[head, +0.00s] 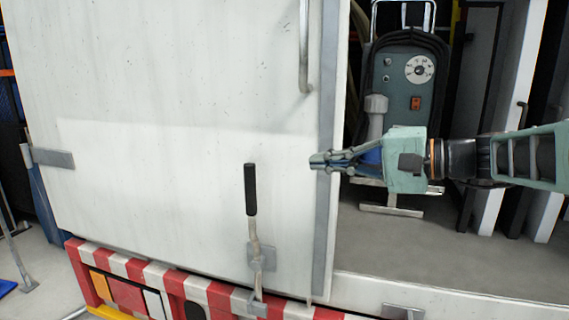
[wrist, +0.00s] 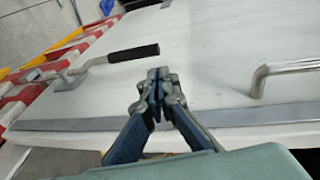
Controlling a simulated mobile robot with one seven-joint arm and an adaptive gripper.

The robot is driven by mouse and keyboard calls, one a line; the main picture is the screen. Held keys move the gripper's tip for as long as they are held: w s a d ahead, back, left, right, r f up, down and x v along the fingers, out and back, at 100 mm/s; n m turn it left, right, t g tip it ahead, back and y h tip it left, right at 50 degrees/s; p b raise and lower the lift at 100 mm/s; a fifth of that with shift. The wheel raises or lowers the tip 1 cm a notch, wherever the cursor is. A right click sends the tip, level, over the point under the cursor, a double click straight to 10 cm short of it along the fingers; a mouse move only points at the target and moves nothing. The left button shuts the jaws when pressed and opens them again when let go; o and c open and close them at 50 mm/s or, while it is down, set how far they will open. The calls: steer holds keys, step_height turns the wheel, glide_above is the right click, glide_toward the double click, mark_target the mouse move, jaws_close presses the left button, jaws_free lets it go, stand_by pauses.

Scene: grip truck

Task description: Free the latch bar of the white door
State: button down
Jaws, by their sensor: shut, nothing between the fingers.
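The white door (head: 150,100) fills the left and middle of the head view. Its latch bar (head: 253,230) stands roughly upright near the door's lower right, with a black grip on top and a grey bracket at its lower part. The latch bar (wrist: 115,57) also shows at the upper left in the wrist view, lying sideways there. My gripper (head: 315,161) is shut and empty. It is at the door's right edge, to the right of and a little above the black grip, apart from it. In the wrist view my gripper (wrist: 158,75) points over the door's face.
A metal grab handle (head: 304,50) is fixed higher on the door and also shows in the wrist view (wrist: 285,72). A red and white striped bumper (head: 170,280) runs below the door. To the right the truck is open, with a grey-green machine (head: 408,90) inside.

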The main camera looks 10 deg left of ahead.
mark_target(254, 163)
steer(key=x, duration=1.3)
